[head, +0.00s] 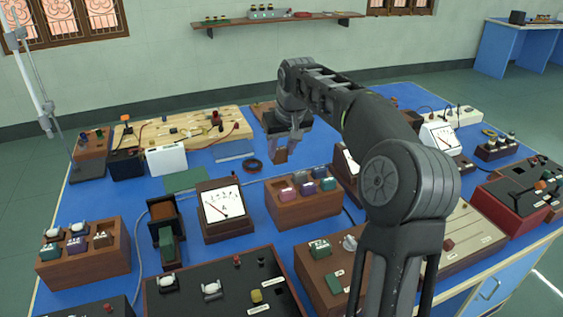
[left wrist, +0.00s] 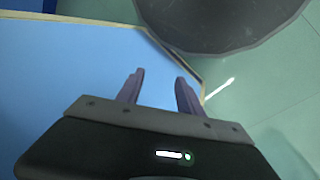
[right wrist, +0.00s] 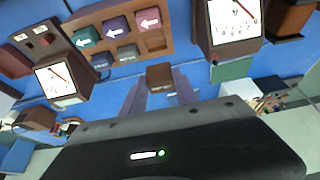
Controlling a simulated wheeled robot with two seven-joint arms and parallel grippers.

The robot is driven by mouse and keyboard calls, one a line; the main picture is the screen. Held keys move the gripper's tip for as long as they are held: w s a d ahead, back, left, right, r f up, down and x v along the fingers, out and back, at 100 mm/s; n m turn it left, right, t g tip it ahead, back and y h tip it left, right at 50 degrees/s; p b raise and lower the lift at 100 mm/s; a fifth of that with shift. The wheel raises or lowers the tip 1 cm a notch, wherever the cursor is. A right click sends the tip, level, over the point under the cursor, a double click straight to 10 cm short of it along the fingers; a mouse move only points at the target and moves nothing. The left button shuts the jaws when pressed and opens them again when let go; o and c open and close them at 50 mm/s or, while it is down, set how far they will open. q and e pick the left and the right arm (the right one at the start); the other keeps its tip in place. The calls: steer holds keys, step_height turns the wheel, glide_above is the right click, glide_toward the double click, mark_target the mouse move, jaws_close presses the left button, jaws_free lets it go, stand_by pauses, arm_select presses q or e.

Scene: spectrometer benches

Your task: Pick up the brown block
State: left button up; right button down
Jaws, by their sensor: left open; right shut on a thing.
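The brown block (head: 281,155) is in the jaws of my right gripper (head: 285,144), which points down over the blue table behind the wooden block holder. In the right wrist view the brown block (right wrist: 160,77) sits between the tips of my right gripper (right wrist: 161,84), which is shut on it. The block appears raised above the table, though its exact height is hard to tell. My left gripper (left wrist: 158,84) is open and empty in the left wrist view, near the table's edge; it does not show in the head view.
A wooden holder (head: 313,211) with coloured blocks stands in front of the right gripper. A meter (head: 223,208) and a green pad (head: 186,180) lie to its left, a black ring (head: 252,165) close by.

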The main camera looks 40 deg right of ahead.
mark_target(279, 148)
steer(key=shift+r, duration=0.25)
stand_by(0.5)
steer(key=shift+r+p, duration=1.5)
steer(key=shift+p, duration=0.05)
